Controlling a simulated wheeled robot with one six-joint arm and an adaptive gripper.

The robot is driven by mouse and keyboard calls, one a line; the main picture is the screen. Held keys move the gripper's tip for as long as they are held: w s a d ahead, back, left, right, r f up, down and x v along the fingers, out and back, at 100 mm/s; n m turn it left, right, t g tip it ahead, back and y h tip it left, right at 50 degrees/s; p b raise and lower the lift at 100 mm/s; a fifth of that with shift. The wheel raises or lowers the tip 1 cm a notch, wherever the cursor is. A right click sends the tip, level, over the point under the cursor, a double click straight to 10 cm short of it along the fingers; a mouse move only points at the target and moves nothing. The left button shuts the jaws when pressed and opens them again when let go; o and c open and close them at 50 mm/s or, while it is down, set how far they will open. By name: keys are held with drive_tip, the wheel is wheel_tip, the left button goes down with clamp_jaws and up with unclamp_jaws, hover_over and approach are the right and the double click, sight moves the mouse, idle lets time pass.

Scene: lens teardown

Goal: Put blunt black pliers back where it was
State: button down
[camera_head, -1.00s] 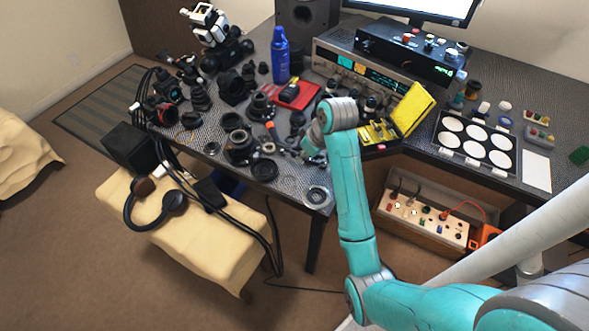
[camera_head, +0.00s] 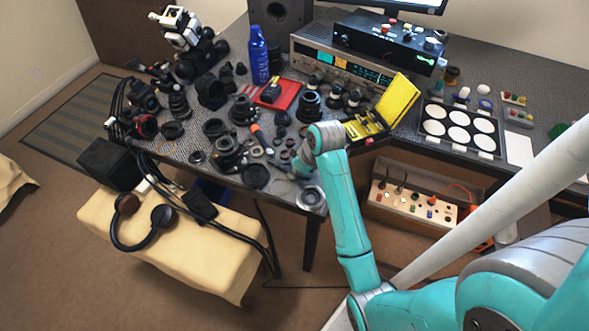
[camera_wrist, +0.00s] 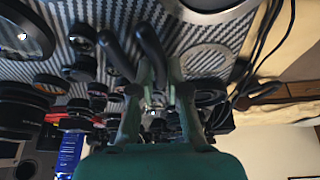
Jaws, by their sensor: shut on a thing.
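My gripper (camera_wrist: 160,78) is shut on the blunt black pliers, whose two dark handles (camera_wrist: 149,42) stick out past the fingertips in the wrist view. The handles are spread apart. The pliers' jaws are hard to make out between the fingers. In the head view my gripper (camera_head: 301,168) is low over the front part of the patterned bench, just behind a silver-rimmed ring (camera_head: 311,198). The pliers cannot be made out there. An open yellow tool case (camera_head: 398,98) stands to the right of my wrist.
Several lens parts crowd the bench to the left, including a black lens ring (camera_head: 256,176). A red tray (camera_head: 277,95), a blue bottle (camera_head: 258,55) and an instrument (camera_head: 345,63) stand behind. A white disc panel (camera_head: 460,127) lies right. A stool (camera_head: 205,245) stands in front.

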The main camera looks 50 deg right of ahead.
drive_tip(key=shift+f, duration=0.5)
drive_tip(key=c, duration=1.2)
unclamp_jaws()
drive_tip(key=shift+o, duration=0.2)
drive_tip(key=shift+r, duration=0.1)
